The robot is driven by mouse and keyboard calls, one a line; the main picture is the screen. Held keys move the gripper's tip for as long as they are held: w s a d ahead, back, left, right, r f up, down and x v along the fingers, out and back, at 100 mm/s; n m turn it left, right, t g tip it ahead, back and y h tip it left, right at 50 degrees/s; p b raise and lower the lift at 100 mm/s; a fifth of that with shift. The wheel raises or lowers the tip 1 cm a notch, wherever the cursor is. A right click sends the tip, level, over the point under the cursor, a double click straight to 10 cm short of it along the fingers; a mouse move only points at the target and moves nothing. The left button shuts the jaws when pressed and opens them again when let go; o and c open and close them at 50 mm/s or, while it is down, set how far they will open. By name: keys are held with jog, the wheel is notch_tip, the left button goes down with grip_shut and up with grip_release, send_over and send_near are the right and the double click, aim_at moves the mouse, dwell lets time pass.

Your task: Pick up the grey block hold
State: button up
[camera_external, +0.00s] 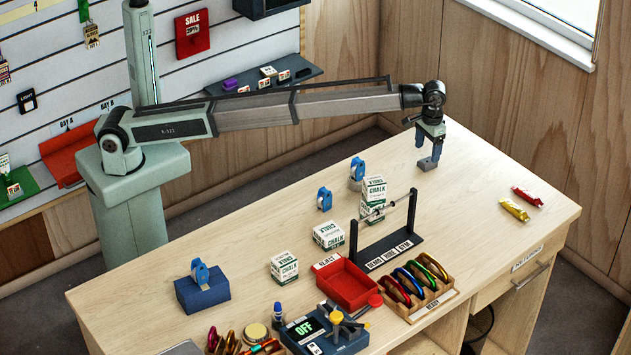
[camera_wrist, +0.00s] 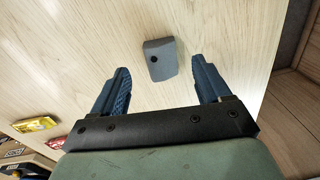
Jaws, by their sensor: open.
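The grey block hold (camera_external: 427,164) lies on the far right part of the wooden table in the external view. In the wrist view the grey block hold (camera_wrist: 161,60) is a small rounded block with a dark hole, flat on the wood. My gripper (camera_external: 430,150) points down just above it. In the wrist view my gripper (camera_wrist: 161,82) is open, with its two blue fingers spread wide. The block shows beyond the fingertips, roughly centred between them, with nothing held. How much height lies between fingertips and block is hard to tell.
A red bar wrapper (camera_external: 527,195) and a yellow one (camera_external: 514,209) lie to the right. A dark stand (camera_external: 388,243), chalk boxes (camera_external: 328,235) and a red tray (camera_external: 349,284) stand nearer the middle. The wood around the block is clear.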

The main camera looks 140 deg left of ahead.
aim_at(427, 159)
jog(key=f, duration=0.5)
jog(key=shift+s+a, duration=0.15)
jog(key=shift+a, duration=0.05)
jog(key=shift+r, duration=0.1)
jog(key=c, duration=1.1)
jog(key=shift+c, duration=0.2)
